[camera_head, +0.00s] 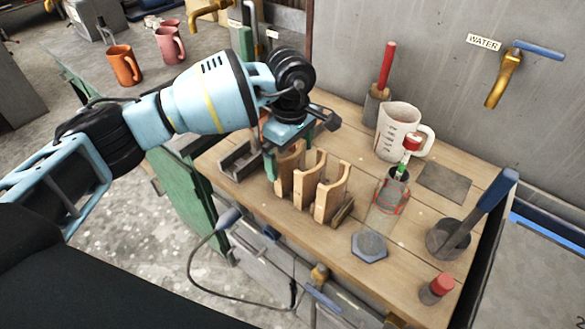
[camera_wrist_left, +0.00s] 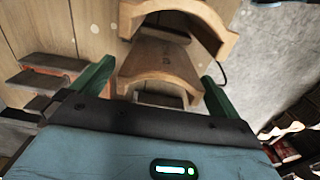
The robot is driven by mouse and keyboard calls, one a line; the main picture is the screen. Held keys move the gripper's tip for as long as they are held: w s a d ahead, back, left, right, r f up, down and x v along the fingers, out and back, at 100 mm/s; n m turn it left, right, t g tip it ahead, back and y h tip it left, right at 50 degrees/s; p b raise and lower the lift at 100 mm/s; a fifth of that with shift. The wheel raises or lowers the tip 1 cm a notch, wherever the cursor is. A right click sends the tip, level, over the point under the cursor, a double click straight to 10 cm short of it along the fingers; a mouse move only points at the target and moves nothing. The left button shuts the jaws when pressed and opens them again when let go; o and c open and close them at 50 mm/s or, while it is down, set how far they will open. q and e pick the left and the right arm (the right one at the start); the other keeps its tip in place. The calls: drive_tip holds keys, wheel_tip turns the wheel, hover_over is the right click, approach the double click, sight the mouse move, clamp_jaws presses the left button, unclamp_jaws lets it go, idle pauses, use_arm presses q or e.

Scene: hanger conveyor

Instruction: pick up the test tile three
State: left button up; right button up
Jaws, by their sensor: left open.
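Several upright tan tiles with curved, cut-out tops stand in a row on the wooden bench; three show clearly in the head view: a left tile (camera_head: 286,174), a middle tile (camera_head: 308,184) and a right tile (camera_head: 331,194). I cannot read which is number three. My left gripper (camera_head: 290,143) is open above the left end of the row, pointing down. In the left wrist view its green fingers (camera_wrist_left: 155,85) are on either side of a tan tile (camera_wrist_left: 160,62) with faint marks, and it grips nothing. The gripper partly hides the left end. My right gripper is out of view.
A grey slotted holder (camera_head: 238,160) stands left of the tiles. On the right are a glass flask (camera_head: 384,208), a white measuring jug (camera_head: 398,132), a blue-handled pot (camera_head: 450,240) and a red-topped weight (camera_head: 437,289). A wall with a brass tap (camera_head: 503,80) is behind.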

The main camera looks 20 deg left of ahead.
use_arm(q)
drive_tip(key=shift+s+d+f, duration=0.1)
drive_tip(key=shift+f, duration=0.75)
drive_tip(key=shift+s+d+f, duration=0.1)
drive_tip(key=shift+f, duration=0.75)
drive_tip(key=c, duration=1.1)
